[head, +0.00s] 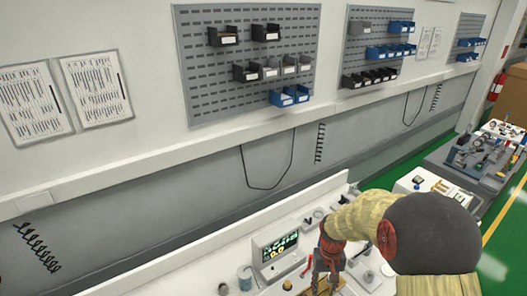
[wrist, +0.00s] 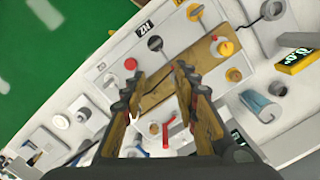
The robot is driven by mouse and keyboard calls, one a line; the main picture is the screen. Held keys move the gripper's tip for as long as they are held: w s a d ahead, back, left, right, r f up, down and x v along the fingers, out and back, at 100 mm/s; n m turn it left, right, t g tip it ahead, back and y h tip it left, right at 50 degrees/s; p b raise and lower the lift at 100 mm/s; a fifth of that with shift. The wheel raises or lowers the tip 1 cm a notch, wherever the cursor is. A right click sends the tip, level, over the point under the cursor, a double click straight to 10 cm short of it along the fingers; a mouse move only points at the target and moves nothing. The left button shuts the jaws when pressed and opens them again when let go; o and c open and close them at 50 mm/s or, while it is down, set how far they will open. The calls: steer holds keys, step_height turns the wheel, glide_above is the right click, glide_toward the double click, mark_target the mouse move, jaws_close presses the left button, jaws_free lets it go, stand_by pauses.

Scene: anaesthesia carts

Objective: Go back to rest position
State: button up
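My gripper (wrist: 158,85) is open in the wrist view. Its two fingers stand apart, with nothing between the tips. It hangs over a white work surface with a panel of knobs and a wooden strip (wrist: 175,78). In the head view my arm reaches in from the lower right, and my gripper (head: 322,280) points down near the bottom edge, where its fingertips are hard to make out. Whether the fingers touch anything below cannot be told.
A white cart top (head: 225,270) holds a unit with a green-lit display (head: 279,246). A red handle (wrist: 167,130) and a yellow-framed display (wrist: 294,61) show in the wrist view. Behind is a wall with bin boards (head: 250,100). Green floor (head: 385,178) lies between carts.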

steer(key=s+r+t+b, duration=0.3)
steer(key=s+r+b, duration=0.3)
steer(key=s+b, duration=0.3)
steer(key=s+r+t+b, duration=0.3)
steer(key=s+r+b, duration=0.3)
steer(key=s+b, duration=0.3)
steer(key=s, duration=0.2)
steer(key=shift+s+a+r+t, duration=0.15)
steer(key=shift+s+a+t, duration=0.2)
steer(key=shift+t, duration=0.05)
